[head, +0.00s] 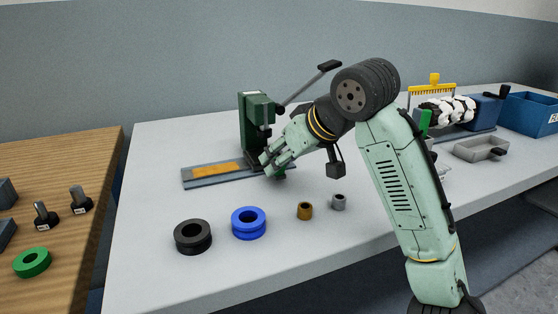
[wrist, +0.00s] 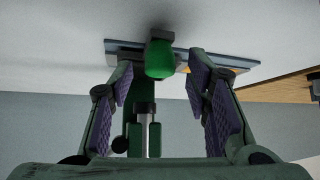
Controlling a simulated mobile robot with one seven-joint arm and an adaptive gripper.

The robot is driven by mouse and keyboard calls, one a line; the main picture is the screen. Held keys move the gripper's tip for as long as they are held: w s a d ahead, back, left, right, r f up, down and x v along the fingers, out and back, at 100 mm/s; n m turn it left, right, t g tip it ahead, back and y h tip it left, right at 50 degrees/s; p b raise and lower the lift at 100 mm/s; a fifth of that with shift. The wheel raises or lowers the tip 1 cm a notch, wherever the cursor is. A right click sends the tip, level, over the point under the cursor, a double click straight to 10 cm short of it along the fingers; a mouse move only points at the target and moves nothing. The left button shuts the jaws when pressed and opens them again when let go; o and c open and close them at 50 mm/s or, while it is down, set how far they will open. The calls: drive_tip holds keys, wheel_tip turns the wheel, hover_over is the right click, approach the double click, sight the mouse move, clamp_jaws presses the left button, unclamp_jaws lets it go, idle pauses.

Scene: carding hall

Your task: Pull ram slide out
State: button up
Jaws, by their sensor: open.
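A green press (head: 252,118) with a long dark-handled lever (head: 328,67) stands on the table. At its foot lies a flat blue-grey base (head: 222,180) with an orange strip (head: 205,169). A green knob (wrist: 160,58) sits on a dark block at the base's near edge; it seems to be the slide's handle. My gripper (head: 268,164) is in front of the press, and hides much of the knob in the head view. In the wrist view my gripper (wrist: 161,72) is open, with the knob centred between the fingertips and gaps on both sides.
A black ring (head: 193,238), a blue ring (head: 249,225), a brass bushing (head: 305,211) and a grey bushing (head: 339,202) stand at the table's front. A grey tray (head: 480,150) and blue bin (head: 532,113) are right. A wooden table (head: 75,170) is left.

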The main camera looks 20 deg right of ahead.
drive_tip(key=shift+x, duration=1.1)
drive_tip(key=shift+r, duration=0.1)
clamp_jaws()
